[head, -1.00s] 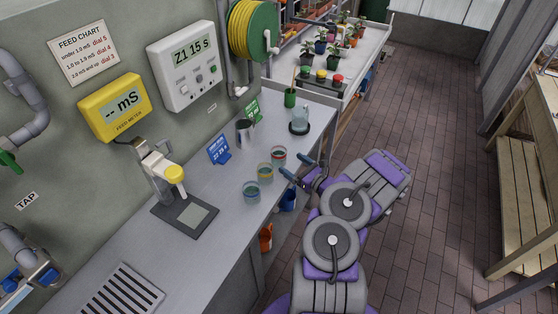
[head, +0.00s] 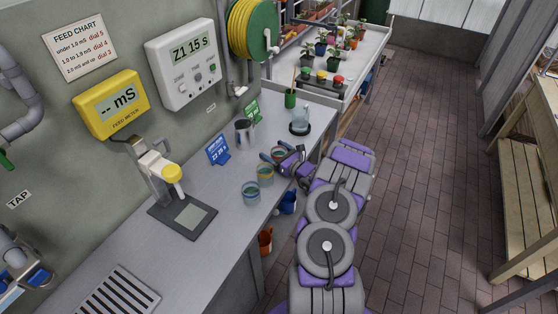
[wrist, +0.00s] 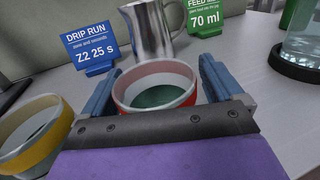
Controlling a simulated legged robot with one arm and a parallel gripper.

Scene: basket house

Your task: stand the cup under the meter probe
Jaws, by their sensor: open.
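Three cups stand in a row on the bench: one with a blue band (head: 251,194), one with a yellow band (head: 265,175), and one with a red band (head: 279,155). My gripper (wrist: 155,85) is open, with its blue fingers on either side of the red-banded cup (wrist: 157,88); I cannot tell whether they touch it. The yellow-banded cup (wrist: 30,135) is at left in the wrist view. The meter probe (head: 172,174), with a yellow head, hangs from a stand above a dark pad (head: 165,208). The pad is empty. The yellow feed meter (head: 112,104) reads "-- mS".
A metal jug (head: 244,132), a blue "Drip run" card (head: 218,150), a green card (head: 253,112) and a glass vessel on a dark base (head: 300,122) stand behind the cups. The bench between the cups and pad is clear.

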